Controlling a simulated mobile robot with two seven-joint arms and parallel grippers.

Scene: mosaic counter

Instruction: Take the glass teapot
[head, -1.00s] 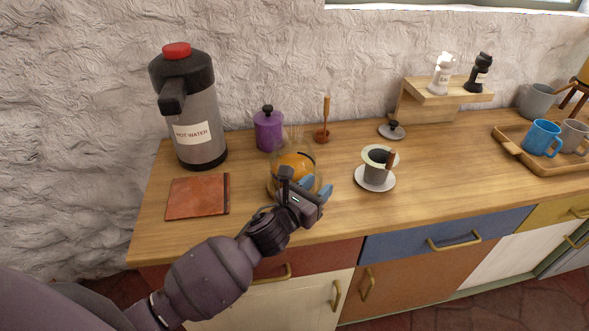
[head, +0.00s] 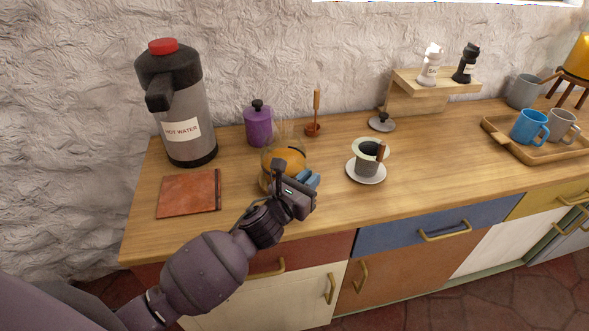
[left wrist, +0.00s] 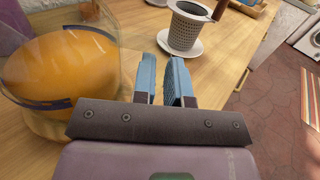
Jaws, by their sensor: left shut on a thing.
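The glass teapot (head: 272,163) holds orange tea and stands on the wooden counter just behind my left gripper. In the left wrist view the teapot (left wrist: 58,70) fills the upper left, to the left of the blue fingers. My left gripper (head: 309,179) has its fingers close together, shut on the teapot at its side. The clear glass between the fingers (left wrist: 161,78) is hard to make out, and the gripper hides part of the teapot in the head view. My right gripper is in neither view.
A strainer cup (head: 367,158) on a white saucer stands close right of the gripper. A purple canister (head: 258,128) and a wooden dipper (head: 315,115) are behind the teapot. A hot water dispenser (head: 185,115) and a brown folder (head: 187,194) are left.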

